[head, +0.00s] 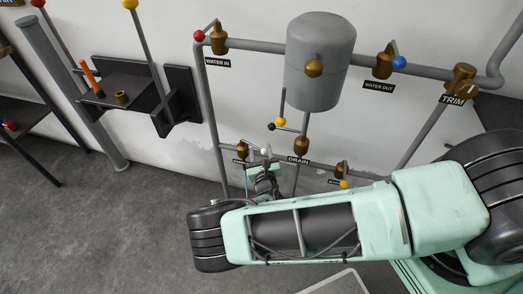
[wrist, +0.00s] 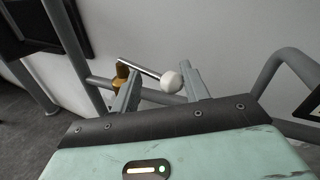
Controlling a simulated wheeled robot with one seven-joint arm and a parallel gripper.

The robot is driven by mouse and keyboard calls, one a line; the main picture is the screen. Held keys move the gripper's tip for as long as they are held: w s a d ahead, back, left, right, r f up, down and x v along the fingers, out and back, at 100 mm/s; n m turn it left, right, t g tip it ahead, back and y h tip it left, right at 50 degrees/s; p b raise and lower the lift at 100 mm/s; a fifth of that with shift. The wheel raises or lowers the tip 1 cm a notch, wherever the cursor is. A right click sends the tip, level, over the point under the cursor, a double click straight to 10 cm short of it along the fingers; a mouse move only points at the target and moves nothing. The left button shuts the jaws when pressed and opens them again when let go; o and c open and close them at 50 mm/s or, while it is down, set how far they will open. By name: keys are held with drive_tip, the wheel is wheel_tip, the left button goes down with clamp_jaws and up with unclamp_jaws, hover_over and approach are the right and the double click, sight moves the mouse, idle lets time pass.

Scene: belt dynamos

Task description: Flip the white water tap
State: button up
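The white water tap has a white ball knob (wrist: 172,82) on a metal lever (wrist: 140,69), which runs from a brass valve (wrist: 122,71) at upper left in the wrist view. The knob is small in the head view (head: 264,152), beside the brass valve (head: 241,152). My gripper (wrist: 161,78) is open, its two fingers apart on either side of the knob in the wrist view. The knob appears nearer the right finger; I cannot tell whether they touch. In the head view my gripper (head: 264,178) is small and partly hidden by my arm.
Grey pipes (head: 262,46) frame the wall around a grey tank (head: 320,65). Other taps have a red knob (head: 199,36), a blue knob (head: 400,62) and yellow knobs (head: 280,122). A dark shelf (head: 128,84) is at left; the floor (head: 95,220) there is clear.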

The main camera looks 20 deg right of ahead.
drive_tip(key=v, duration=1.6)
drive_tip(key=shift+s, duration=0.25)
drive_tip(key=shift+f, duration=0.1)
